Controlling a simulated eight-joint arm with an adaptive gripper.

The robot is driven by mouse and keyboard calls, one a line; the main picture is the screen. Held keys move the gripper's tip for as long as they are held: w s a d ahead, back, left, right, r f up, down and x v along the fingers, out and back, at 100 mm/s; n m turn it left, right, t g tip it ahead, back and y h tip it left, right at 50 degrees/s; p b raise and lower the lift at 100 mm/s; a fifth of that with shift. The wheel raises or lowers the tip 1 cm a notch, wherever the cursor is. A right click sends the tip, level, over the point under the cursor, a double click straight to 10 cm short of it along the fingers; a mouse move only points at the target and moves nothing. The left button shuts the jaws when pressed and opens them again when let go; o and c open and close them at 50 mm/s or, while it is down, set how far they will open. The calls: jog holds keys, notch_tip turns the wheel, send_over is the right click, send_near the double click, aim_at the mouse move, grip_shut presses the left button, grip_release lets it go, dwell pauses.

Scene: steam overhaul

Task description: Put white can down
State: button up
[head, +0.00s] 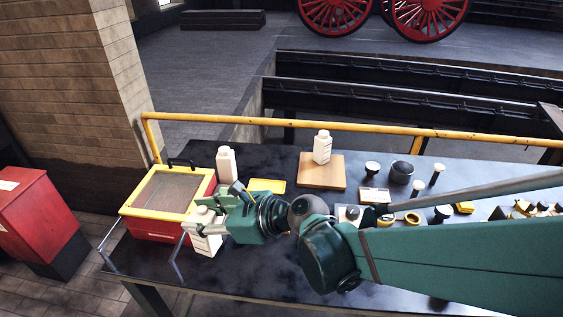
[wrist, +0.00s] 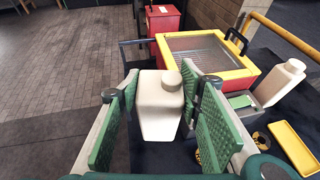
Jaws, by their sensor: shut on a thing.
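The white can (head: 205,244) has a cap on top and stands upright in my gripper (head: 214,205), over the front left part of the dark table (head: 270,275). In the wrist view the white can (wrist: 158,112) is between the two green finger pads of my gripper (wrist: 160,88), which is shut on it. I cannot tell whether its base touches the table. A second white container (head: 226,162) stands behind my gripper, and it also shows in the wrist view (wrist: 280,82). A third white bottle (head: 322,150) stands on a wooden board (head: 320,182).
A red box with a yellow rim (head: 160,215) and a mesh top stands close left of the can. A yellow tray (head: 266,186) lies behind my wrist. A yellow rail (head: 300,124) runs along the back. Small parts crowd the right. The table's front edge is near.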

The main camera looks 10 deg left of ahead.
jog(key=w+d+r+m+t+h+p, duration=0.1)
jog(key=w+d+r+m+t+p, duration=0.15)
jog(key=w+d, duration=0.7)
jog(key=w+d+r+m+t+h+p, duration=0.1)
jog(key=w+d+r, duration=0.25)
jog(key=w, duration=1.05)
jog(key=w+d+r+m+t+h+p, duration=0.1)
jog(key=w+d+r+m+t, duration=0.1)
jog(key=w+d, duration=0.8)
jog(key=w+d+r+m+t+p, duration=0.1)
jog(key=w+d+r, duration=0.1)
jog(key=w+d, duration=0.7)
jog(key=w, duration=0.2)
jog(key=shift+w+d+h+p, duration=0.15)
jog(key=shift+w+h+p, duration=0.2)
jog(key=shift+h+p, duration=0.05)
notch_tip(320, 180, down, 14)
jog(key=b, duration=0.2)
jog(key=shift+f, duration=1.95)
jog(key=shift+f+b, duration=0.15)
jog(key=shift+b, duration=0.25)
